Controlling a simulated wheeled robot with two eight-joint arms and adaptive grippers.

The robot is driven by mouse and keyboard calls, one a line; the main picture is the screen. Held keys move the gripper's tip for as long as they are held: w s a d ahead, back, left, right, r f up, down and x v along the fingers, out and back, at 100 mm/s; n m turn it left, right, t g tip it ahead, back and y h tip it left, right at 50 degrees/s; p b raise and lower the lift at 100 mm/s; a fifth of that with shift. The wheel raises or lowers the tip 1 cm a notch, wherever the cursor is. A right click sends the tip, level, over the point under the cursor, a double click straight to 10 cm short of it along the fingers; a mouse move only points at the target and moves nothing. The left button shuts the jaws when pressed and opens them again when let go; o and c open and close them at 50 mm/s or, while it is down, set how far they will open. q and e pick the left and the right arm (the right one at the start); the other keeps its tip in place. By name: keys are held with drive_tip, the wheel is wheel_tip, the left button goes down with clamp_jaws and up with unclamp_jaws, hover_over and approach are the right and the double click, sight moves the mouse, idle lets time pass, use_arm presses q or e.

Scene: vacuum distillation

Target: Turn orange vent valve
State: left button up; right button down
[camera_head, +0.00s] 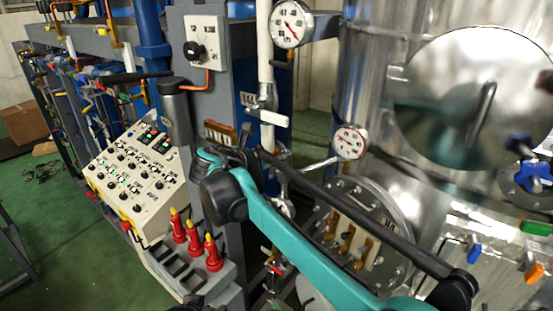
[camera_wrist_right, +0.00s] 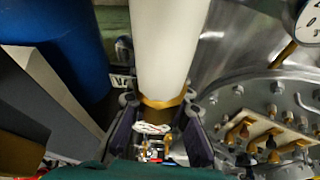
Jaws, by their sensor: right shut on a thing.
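An orange valve handle (camera_head: 218,133) with dark lettering sits beside the grey column in the head view. My right gripper (camera_head: 243,145) is at its right side, at the end of the teal arm, and the arm partly hides the contact. In the right wrist view, the two dark fingers of my right gripper (camera_wrist_right: 160,98) stand either side of an orange-gold piece (camera_wrist_right: 166,103) at the lower end of a white pipe (camera_wrist_right: 168,45). The gripper is shut on this orange piece, which seems to be the vent valve. My left gripper does not show.
The steel vessel (camera_head: 370,75) with gauges (camera_head: 291,22) is close on the right. A blue pipe (camera_wrist_right: 65,60) is left of the white pipe.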

drive_tip(key=shift+a, duration=0.1)
idle(0.4)
drive_tip(key=c, duration=1.4)
unclamp_jaws()
drive_tip(key=shift+a, duration=0.1)
drive_tip(key=v, duration=1.2)
